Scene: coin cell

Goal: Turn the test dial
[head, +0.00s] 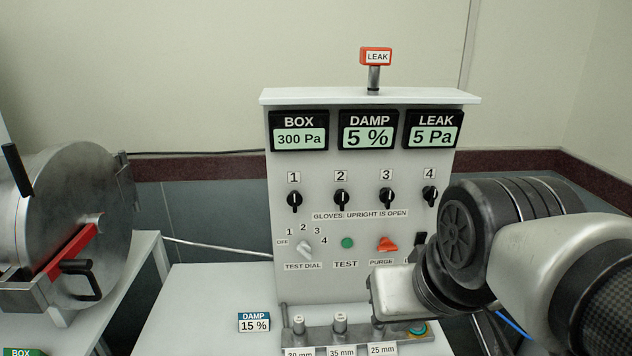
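The test dial (304,248) is a small pale grey knob at the lower left of the white upright panel (360,289). OFF and the numbers 1 to 4 are printed around it, with a TEST DIAL label below. The knob looks slanted, but I cannot tell which mark it points at. My arm (480,240) reaches in from the right and covers the panel's lower right part. Its near link ends well to the right of the dial, apart from it. My gripper's fingers do not show.
Several black glove knobs are above. Small posts (340,322) stand on a rail below. A metal hatch (75,225) with a red bar is left.

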